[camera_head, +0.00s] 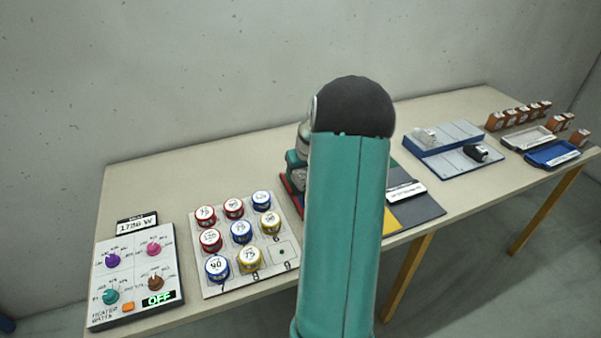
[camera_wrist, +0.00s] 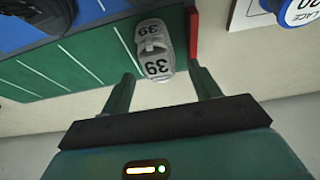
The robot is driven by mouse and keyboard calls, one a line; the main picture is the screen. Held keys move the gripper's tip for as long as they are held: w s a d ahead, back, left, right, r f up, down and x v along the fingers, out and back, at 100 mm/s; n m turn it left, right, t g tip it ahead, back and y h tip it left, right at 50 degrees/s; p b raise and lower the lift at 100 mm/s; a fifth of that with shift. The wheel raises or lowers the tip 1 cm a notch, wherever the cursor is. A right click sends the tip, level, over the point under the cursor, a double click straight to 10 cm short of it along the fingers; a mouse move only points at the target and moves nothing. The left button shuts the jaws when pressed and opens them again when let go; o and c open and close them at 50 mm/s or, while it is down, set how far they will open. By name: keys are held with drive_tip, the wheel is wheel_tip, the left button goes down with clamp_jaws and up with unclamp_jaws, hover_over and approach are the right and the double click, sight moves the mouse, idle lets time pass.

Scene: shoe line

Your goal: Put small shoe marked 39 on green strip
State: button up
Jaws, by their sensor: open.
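In the wrist view a small grey shoe (camera_wrist: 154,55) marked 39 stands on the green strip (camera_wrist: 85,60), which has thin white lines, near that strip's end beside a red edge piece (camera_wrist: 193,32). My gripper (camera_wrist: 162,73) is open, with its fingers apart on either side of the shoe's near end. I see gaps between the fingers and the shoe. A dark shoe (camera_wrist: 52,14) shows at the upper left. In the head view my arm hides the shoe and most of the strips.
A board of numbered round tins (camera_head: 241,232) and a control panel (camera_head: 135,275) stand to the left. A yellow strip (camera_head: 391,221), a grey mat (camera_head: 424,208), a blue-edged stand (camera_head: 440,160) and trays (camera_head: 553,155) lie to the right. The table's back is clear.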

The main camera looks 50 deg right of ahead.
drive_tip(key=v, duration=1)
drive_tip(key=w+a+r+n, duration=0.1)
drive_tip(key=a+r, duration=0.3)
drive_tip(key=a, duration=0.5)
drive_tip(key=w+a+r+n, duration=0.1)
drive_tip(key=a+r, duration=0.2)
drive_tip(key=a, duration=0.7)
drive_tip(key=a+r+n, duration=0.1)
drive_tip(key=a+r, duration=0.3)
drive_tip(key=a, duration=0.5)
drive_tip(key=s+a+n+t+y, duration=0.1)
drive_tip(key=s+a, duration=0.5)
drive_tip(key=a, duration=0.3)
drive_tip(key=s+a+r+n+y, duration=0.1)
drive_tip(key=s+a+n, duration=0.1)
drive_tip(key=s+a, duration=0.4)
drive_tip(key=a, duration=0.3)
drive_tip(key=shift+a+t, duration=0.25)
drive_tip(key=shift+t, duration=0.15)
drive_tip(key=shift+s, duration=0.15)
drive_tip(key=shift+c, duration=0.2)
